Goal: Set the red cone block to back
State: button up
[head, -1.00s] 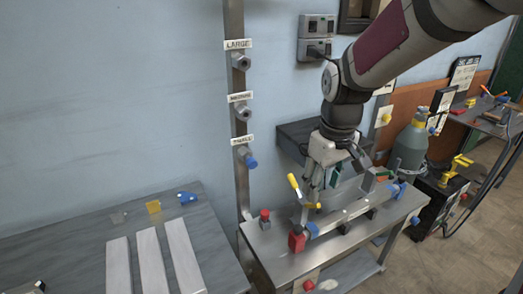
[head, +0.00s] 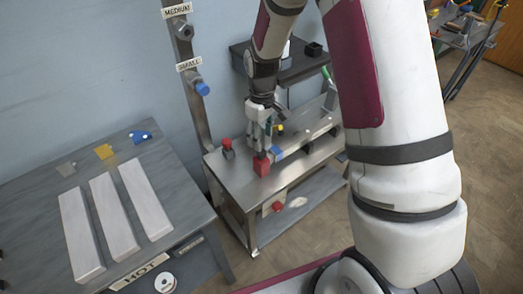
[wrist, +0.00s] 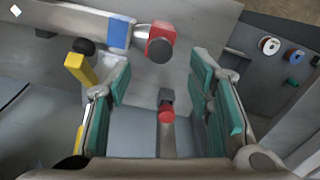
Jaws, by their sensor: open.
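A small red-and-dark-grey block (head: 227,147) stands on the steel bench (head: 222,172), near its back left corner; I cannot tell a cone shape. In the wrist view, what looks like the same block (wrist: 166,112) shows between the fingers, below and apart from them. A larger red block (head: 262,165) sits at the near left end of the trike frame bar, beside a blue band; it also shows in the wrist view (wrist: 158,38). My gripper (wrist: 163,108) is open and empty, with green finger pads. In the head view, my gripper (head: 260,140) is above the bench's left part.
The frame bar (head: 308,138) runs right along the bench. A yellow handle (wrist: 80,70) is close to my left finger. A metal post (head: 190,60) with labelled bolts rises behind. A grey table (head: 35,180) with white slabs stands left.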

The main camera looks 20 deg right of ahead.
aim_at(262, 152)
notch_tip(262, 152, down, 7)
jog(key=shift+f, duration=0.1)
jog(key=shift+c, duration=0.4)
grip_shut()
